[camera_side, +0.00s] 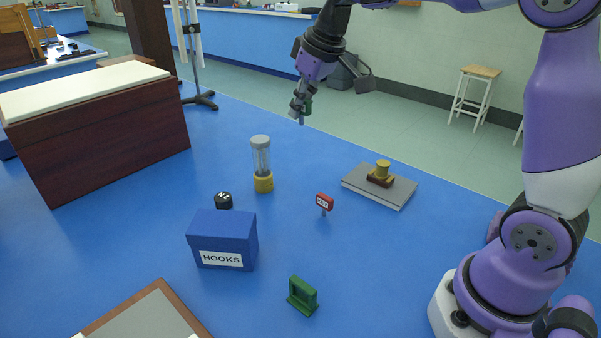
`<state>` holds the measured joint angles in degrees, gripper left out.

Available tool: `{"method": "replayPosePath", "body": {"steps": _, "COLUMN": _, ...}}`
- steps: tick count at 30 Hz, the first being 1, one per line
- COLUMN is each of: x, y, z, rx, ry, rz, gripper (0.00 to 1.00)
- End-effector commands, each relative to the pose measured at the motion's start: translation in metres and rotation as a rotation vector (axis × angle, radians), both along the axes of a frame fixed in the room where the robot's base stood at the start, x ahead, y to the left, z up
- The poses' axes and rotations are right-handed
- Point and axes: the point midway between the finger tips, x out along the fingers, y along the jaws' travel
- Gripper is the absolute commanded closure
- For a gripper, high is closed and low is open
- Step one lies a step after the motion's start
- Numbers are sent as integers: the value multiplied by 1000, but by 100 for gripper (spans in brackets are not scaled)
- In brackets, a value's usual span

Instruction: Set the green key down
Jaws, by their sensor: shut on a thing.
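My gripper (302,110) is high above the far part of the blue table, pointing down, clear of the surface. It is shut on a small dark green piece, the green key (308,106), which shows beside the fingers. The fingers hide much of the key, so its full shape and tilt cannot be told.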

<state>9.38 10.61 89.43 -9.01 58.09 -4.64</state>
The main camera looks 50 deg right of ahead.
Motion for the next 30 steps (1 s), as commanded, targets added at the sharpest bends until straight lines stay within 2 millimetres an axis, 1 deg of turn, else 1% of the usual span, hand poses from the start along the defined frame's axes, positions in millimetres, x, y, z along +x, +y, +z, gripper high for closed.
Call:
{"method": "replayPosePath", "body": {"steps": 1, "x": -8, "y": 7, "z": 4, "rx": -1, "ry": -3, "rz": 0, "gripper": 100}}
{"method": "replayPosePath", "body": {"steps": 6, "x": -32, "y": 26, "z": 9, "rx": 0, "ry": -5, "rz": 9, "gripper": 100}}
{"method": "replayPosePath", "body": {"steps": 8, "x": -41, "y": 35, "z": 8, "rx": -1, "ry": -4, "rz": 41, "gripper": 100}}
{"method": "replayPosePath", "body": {"steps": 10, "x": -48, "y": 50, "z": 3, "rx": -5, "ry": 2, "rz": 129, "gripper": 100}}
{"method": "replayPosePath", "body": {"steps": 14, "x": -49, "y": 77, "z": -11, "rx": -12, "ry": 17, "rz": 380, "gripper": 100}}
{"method": "replayPosePath", "body": {"steps": 21, "x": -44, "y": 124, "z": -38, "rx": -9, "ry": 26, "rz": 883, "gripper": 100}}
{"method": "replayPosePath", "body": {"steps": 27, "x": -46, "y": 155, "z": -60, "rx": 5, "ry": 16, "rz": 1265, "gripper": 100}}
{"method": "replayPosePath", "body": {"steps": 30, "x": -48, "y": 166, "z": -68, "rx": 11, "ry": 8, "rz": 1410, "gripper": 100}}
